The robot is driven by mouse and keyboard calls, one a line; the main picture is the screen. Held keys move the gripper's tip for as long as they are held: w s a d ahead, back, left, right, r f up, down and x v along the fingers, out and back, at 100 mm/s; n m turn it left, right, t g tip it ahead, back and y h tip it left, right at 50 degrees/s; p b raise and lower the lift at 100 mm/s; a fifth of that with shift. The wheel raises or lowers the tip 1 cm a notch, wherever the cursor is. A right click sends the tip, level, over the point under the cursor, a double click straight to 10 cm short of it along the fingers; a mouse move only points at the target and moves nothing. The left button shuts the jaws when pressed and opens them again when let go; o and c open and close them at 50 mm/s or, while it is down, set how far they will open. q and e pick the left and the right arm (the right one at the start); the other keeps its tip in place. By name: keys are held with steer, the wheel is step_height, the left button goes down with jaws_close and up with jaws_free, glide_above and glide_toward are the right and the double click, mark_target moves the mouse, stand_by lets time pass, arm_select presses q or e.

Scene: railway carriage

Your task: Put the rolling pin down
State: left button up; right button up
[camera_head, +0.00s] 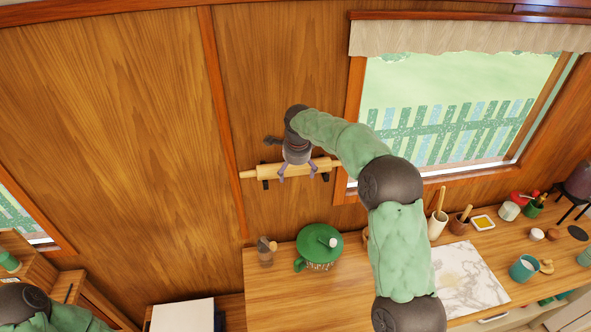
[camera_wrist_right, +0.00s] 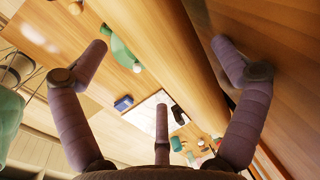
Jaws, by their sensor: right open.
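The wooden rolling pin (camera_head: 270,171) lies level against the wood-panelled wall, on two dark brackets (camera_head: 265,184). My right gripper (camera_head: 297,173) is at the middle of the pin, its fingers spread and pointing down over it. In the right wrist view, the pin (camera_wrist_right: 178,55) runs diagonally as a large wooden cylinder between the open fingers (camera_wrist_right: 161,50). I cannot tell whether any finger touches it. My left gripper is out of view; only part of my left arm shows at the lower left.
A window (camera_head: 450,110) is right of the pin. The wall left of it is bare.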

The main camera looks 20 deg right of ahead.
steer(key=v, duration=1.1)
steer(key=shift+r, duration=0.45)
steer(key=shift+s, duration=0.1)
jaws_close()
stand_by(0.9)
